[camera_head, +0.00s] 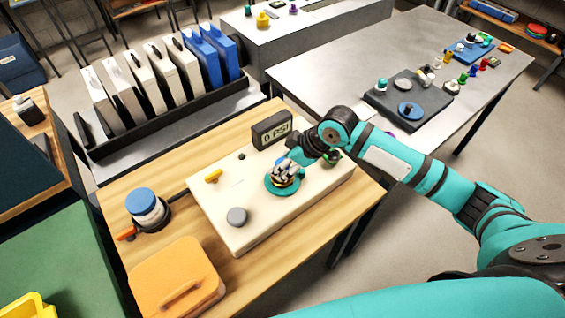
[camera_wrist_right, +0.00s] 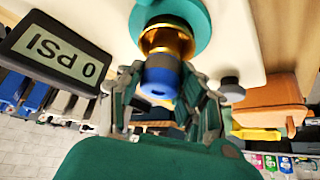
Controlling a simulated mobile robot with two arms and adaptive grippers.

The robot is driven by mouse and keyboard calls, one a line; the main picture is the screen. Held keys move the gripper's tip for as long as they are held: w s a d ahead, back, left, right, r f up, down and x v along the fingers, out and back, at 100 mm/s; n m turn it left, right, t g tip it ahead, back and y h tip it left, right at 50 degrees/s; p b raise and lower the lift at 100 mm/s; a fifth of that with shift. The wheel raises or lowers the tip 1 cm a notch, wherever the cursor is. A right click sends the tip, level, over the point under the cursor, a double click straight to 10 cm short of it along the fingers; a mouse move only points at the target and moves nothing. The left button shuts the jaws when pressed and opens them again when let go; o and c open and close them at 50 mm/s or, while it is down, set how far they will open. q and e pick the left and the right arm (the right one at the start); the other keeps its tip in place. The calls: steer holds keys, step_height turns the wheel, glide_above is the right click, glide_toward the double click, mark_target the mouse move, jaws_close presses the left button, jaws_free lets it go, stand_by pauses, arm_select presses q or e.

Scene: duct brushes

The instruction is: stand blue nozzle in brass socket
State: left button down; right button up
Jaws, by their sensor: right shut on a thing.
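The blue nozzle (camera_wrist_right: 160,80) is between the fingers of my right gripper (camera_head: 287,175), which is shut on it. The nozzle lines up with the brass socket (camera_wrist_right: 168,40), and its far end is at or inside the socket's mouth; I cannot tell how deep. The socket stands in a teal round base (camera_wrist_right: 204,28), which also shows in the head view (camera_head: 270,190), on a cream panel. In the head view my fingers hide most of the nozzle and socket. My left gripper is not in view.
An orange case (camera_head: 175,275) and a blue-topped canister (camera_head: 146,206) stand left on the wooden table.

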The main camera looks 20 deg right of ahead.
steer(key=shift+f, duration=0.15)
steer(key=shift+f, duration=0.15)
steer(key=o, duration=1.2)
steer(key=shift+c, duration=0.2)
steer(key=shift+d+r, duration=0.15)
steer(key=shift+r, duration=0.4)
steer(key=b+v, duration=0.1)
steer(key=v, duration=1)
steer(key=shift+s+r, duration=0.25)
